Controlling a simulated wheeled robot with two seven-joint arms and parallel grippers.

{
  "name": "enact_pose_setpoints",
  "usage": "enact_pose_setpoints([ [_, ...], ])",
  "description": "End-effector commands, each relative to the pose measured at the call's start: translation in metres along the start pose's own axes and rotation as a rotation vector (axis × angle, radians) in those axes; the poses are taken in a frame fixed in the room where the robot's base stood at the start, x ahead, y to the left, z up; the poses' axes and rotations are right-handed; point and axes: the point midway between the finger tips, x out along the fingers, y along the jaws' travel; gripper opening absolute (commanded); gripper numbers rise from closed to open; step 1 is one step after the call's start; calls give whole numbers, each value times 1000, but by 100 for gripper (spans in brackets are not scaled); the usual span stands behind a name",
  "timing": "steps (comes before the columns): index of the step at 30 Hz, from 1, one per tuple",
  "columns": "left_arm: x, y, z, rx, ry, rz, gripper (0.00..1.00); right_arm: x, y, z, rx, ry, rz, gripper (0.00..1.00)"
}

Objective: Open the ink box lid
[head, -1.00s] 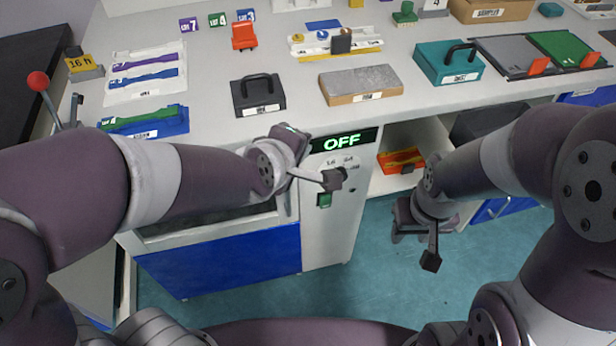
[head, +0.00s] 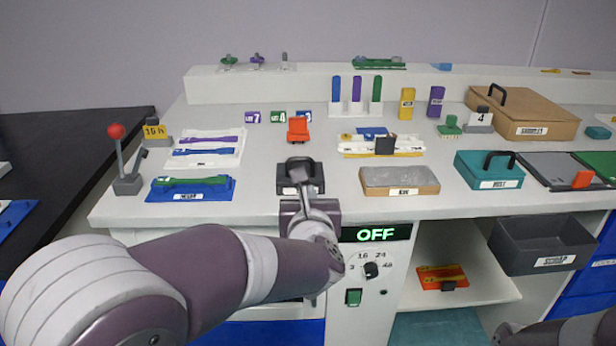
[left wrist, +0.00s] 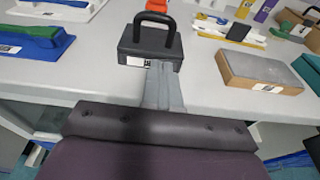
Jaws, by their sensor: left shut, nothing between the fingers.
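A small black box (head: 285,181) with a black arched handle and a white label stands near the front edge of the counter. I take it for the ink box; its label is too small to read surely. In the left wrist view the box (left wrist: 142,47) is upright and its lid looks closed. My left gripper (head: 306,184) is shut and empty, its fingers overlapping the box in the head view. In the left wrist view its fingertips (left wrist: 155,73) are at the box's front lower edge, below the handle; I cannot tell whether they touch. My right gripper is out of view.
A grey-topped block (head: 400,178) lies right of the box, with a teal handled box (head: 488,170) beyond. A blue tray (head: 190,190) is at left. An orange item (head: 298,130) stands behind. An "OFF" panel (head: 376,233) is below the counter edge.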

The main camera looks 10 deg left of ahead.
Motion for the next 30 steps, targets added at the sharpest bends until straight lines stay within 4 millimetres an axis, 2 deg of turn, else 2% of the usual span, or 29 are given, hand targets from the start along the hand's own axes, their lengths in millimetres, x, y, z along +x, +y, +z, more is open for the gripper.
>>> enact_pose_setpoints([
  [3,25,0,-1,2,1,2,0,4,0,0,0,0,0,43],
  [5,31,0,12,-1,-1,1,0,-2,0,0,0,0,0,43],
  [9,43,0,23,1,0,-2,0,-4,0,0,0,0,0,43],
  [24,48,-1,29,2,1,-4,0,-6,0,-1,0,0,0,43],
  [30,48,-1,38,1,35,-4,0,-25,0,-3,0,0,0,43],
])
